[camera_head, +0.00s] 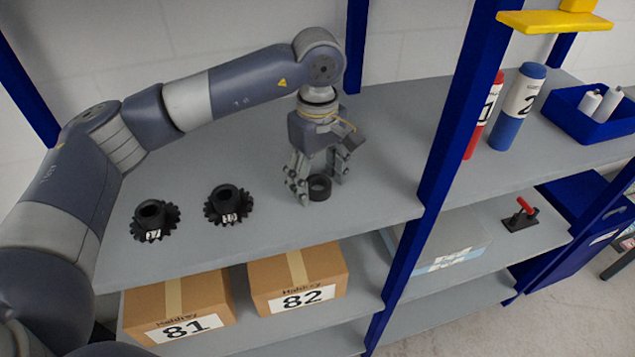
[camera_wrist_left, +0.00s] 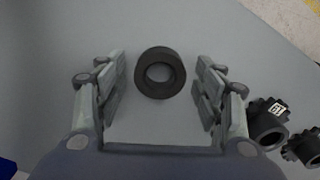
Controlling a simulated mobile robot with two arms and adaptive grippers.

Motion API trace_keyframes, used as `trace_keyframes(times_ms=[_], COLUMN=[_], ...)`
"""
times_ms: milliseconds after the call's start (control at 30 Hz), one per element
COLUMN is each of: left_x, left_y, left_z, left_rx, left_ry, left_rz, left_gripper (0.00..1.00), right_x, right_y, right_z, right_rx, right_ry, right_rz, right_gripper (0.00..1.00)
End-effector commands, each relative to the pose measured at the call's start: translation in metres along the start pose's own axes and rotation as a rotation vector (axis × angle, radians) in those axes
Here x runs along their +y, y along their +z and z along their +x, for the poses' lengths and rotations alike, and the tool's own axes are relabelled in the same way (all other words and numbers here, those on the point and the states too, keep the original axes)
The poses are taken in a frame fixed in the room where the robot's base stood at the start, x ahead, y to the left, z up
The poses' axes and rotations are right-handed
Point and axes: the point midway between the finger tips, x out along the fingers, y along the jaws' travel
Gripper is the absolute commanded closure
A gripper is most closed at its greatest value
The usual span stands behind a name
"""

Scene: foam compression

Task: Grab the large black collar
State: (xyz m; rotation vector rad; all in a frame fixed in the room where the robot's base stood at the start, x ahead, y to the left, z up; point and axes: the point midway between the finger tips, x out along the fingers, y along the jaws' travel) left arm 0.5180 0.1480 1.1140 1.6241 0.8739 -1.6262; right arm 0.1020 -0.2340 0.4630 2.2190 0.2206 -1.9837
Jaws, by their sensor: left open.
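The large black collar (camera_head: 320,188) is a thick dark ring lying flat on the grey upper shelf. In the left wrist view the collar (camera_wrist_left: 160,73) sits between the fingertips, with a gap on either side. My left gripper (camera_head: 322,190) points down over it with its fingers open and apart from it. The open fingers also show in the left wrist view (camera_wrist_left: 160,82). My right gripper is not in view.
Two black gears, one (camera_head: 154,220) at the left and one (camera_head: 229,204) nearer the collar, stand on the same shelf (camera_head: 270,240). A blue upright post (camera_head: 450,150) rises to the right. Boxes 81 (camera_head: 178,305) and 82 (camera_head: 298,280) sit below.

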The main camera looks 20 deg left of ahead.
Motion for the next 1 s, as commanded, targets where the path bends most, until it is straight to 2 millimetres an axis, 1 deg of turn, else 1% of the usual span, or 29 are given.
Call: trace_keyframes(times_ms=[67,100,167,200,300,467,633,767,867,1000], left_x=[0.000,0.000,0.000,0.000,0.000,0.000,0.000,0.001,0.001,0.001], left_y=[0.000,0.000,0.000,0.000,0.000,0.000,0.000,-0.001,-0.001,0.000], left_z=[0.000,0.000,0.000,0.000,0.000,-0.001,-0.001,-0.006,-0.014,-0.034], left_rx=[0.000,0.000,0.000,0.000,0.000,0.000,0.000,0.001,0.001,0.002], left_ry=[0.000,0.000,0.000,0.000,0.000,0.001,0.001,0.003,0.005,0.006], left_rz=[0.000,0.000,0.000,0.000,0.000,0.000,0.000,-0.001,-0.001,0.001], left_gripper=[0.37,0.40,0.53,0.62,0.83,0.83,0.83,0.83,0.83,0.83], right_x=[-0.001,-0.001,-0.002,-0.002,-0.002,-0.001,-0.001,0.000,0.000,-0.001], right_y=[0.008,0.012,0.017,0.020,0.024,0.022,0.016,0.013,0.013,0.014], right_z=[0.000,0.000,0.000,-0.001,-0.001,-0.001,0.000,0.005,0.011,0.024], right_rx=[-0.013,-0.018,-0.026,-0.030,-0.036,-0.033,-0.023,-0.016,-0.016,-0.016], right_ry=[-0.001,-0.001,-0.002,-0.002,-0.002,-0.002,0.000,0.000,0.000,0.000], right_rz=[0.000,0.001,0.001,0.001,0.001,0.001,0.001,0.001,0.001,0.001], right_gripper=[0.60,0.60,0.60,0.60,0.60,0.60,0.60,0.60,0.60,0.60])
